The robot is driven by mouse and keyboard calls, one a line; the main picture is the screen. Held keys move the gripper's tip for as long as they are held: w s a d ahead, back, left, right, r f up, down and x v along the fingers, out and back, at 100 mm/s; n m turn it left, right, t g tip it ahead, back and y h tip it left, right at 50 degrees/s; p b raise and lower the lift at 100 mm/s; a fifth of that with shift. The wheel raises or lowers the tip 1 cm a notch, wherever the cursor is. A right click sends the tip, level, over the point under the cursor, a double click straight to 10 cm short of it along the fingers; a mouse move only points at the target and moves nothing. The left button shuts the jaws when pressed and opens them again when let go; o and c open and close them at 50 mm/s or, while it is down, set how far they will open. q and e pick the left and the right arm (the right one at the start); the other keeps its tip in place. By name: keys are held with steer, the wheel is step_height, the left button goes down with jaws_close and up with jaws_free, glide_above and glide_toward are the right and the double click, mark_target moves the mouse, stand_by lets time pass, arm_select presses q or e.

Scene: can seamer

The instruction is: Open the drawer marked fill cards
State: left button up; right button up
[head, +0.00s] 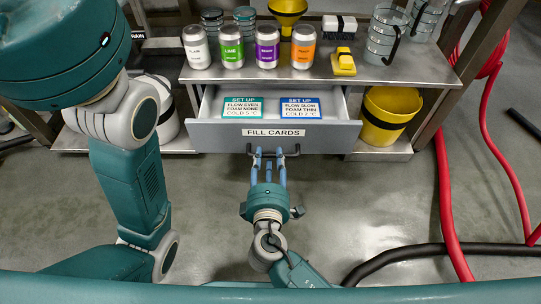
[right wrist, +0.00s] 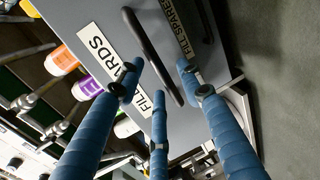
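The grey drawer with the FILL CARDS label (head: 273,132) stands pulled out under the worktop in the head view. Two cards, one green-edged (head: 243,108) and one blue-edged (head: 301,108), lie inside it. Its dark bar handle (head: 292,152) is on the front; the handle (right wrist: 148,48) also shows in the right wrist view. My right gripper (head: 268,155) is at the handle, with its blue fingers apart on both sides of the bar and visible gaps to it. Whether any finger touches the bar is unclear. My left gripper is outside the view.
Several coloured cans (head: 267,47) stand on the worktop (head: 390,75) above the drawer. A yellow bucket (head: 385,115) is on the lower shelf at right. A FILL SPARES label (right wrist: 181,27) shows in the right wrist view. Red hoses (head: 446,205) and a black hose cross the floor at right.

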steer(key=shift+c, duration=0.5)
jaws_close()
steer(key=shift+f+v, duration=0.2)
steer(key=shift+v, duration=0.85)
steer(key=shift+f+v, duration=0.25)
steer(key=shift+v, duration=0.8)
steer(key=shift+o, duration=0.5)
jaws_free()
step_height(320, 180, up, 10)
